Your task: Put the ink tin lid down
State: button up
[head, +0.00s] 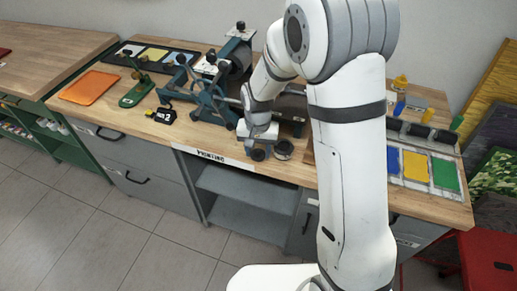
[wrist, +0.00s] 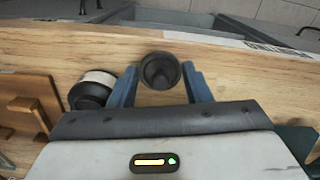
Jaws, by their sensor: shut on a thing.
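The ink tin lid (wrist: 160,70) is a dark round piece with a raised knob, between the two blue fingers of my gripper (wrist: 160,84) in the wrist view. My gripper (head: 258,142) is shut on it, low over the front of the wooden bench. In the head view the lid (head: 258,154) shows as a small dark disc just below the gripper. Whether it touches the bench top I cannot tell. A dark tin with a pale label (wrist: 92,88) stands beside the left finger; it also shows in the head view (head: 284,149), right of the gripper.
The wooden bench top (head: 200,139) has its front edge close by, with a "PRINTING" label (head: 224,158) on it. A press (head: 215,90) stands behind on the left. A brown wooden piece (wrist: 28,103) lies left of the tin. Bare wood shows left of my gripper.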

aim_at(258, 151)
jog(key=shift+f, duration=0.15)
jog(key=o, duration=1)
jog(key=shift+c, duration=0.2)
notch_tip(258, 151, up, 12)
jog(key=r, duration=0.1)
jog(key=s+d+r+n+t, duration=0.1)
jog(key=s+d+r, duration=0.1)
jog(key=s+d, duration=0.5)
jog(key=s+d+r+t, duration=0.1)
jog(key=s+d+r, duration=0.2)
jog(key=s+d, duration=0.4)
jog(key=s, duration=0.5)
jog(key=shift+s+d+r+n+t, duration=0.15)
jog(key=shift+d+r+n+t, duration=0.05)
jog(key=shift+d+n+t, duration=0.2)
